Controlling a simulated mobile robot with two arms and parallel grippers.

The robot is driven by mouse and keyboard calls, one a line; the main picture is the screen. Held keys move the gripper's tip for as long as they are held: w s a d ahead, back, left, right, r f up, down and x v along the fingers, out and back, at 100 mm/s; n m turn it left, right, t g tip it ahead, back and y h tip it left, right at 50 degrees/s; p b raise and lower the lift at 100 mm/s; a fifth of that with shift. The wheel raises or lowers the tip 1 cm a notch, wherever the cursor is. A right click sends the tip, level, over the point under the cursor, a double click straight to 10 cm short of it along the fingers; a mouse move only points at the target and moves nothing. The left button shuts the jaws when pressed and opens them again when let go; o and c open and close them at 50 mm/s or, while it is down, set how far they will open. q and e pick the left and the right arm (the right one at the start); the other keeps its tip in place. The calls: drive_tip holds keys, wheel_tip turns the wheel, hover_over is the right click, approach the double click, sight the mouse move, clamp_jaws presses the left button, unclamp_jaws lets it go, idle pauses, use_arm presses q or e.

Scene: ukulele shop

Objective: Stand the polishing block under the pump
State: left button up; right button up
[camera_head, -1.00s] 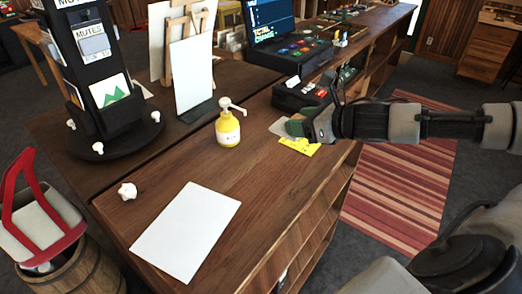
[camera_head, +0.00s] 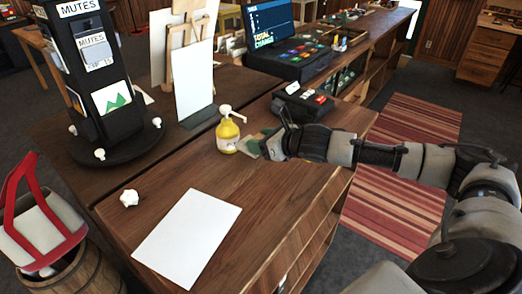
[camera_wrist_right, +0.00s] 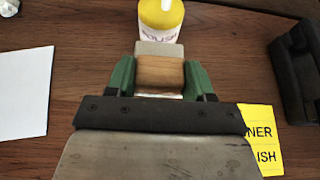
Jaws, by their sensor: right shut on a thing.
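The polishing block (camera_wrist_right: 160,72), wooden with a pale grey layer, is between the green fingers of my right gripper (camera_wrist_right: 160,80) in the right wrist view. The gripper is shut on it. The pump is a yellow bottle (camera_head: 228,136) with a white label and white nozzle, upright on the wooden counter. It also shows at the top of the right wrist view (camera_wrist_right: 160,17), just beyond the block. In the head view my right gripper (camera_head: 260,146) is just right of the bottle, low over the counter. Whether block and bottle touch is unclear. My left gripper is out of view.
A yellow card (camera_wrist_right: 262,140) lies on the counter beside the gripper. A white sheet (camera_head: 187,238) and a crumpled white lump (camera_head: 129,198) lie nearer the front. A black mutes stand (camera_head: 110,130) is at left, and a dark device (camera_head: 303,100) is behind the arm.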

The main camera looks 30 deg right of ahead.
drive_tip(key=shift+f, duration=2.05)
drive_tip(key=shift+f, duration=0.1)
drive_tip(key=o, duration=1)
drive_tip(key=b+v, duration=0.2)
drive_tip(key=v, duration=0.4)
drive_tip(key=shift+s+d+f+b, duration=0.1)
drive_tip(key=shift+s+b, duration=0.15)
drive_tip(key=shift+b, duration=0.05)
drive_tip(key=b+v, duration=0.4)
drive_tip(key=b, duration=0.1)
drive_tip(key=shift+w+b, duration=0.1)
drive_tip(key=shift+b, duration=0.2)
drive_tip(key=shift+s+d+r+b, duration=0.2)
drive_tip(key=shift+s+r+b, duration=0.35)
drive_tip(key=shift+s+b, duration=0.15)
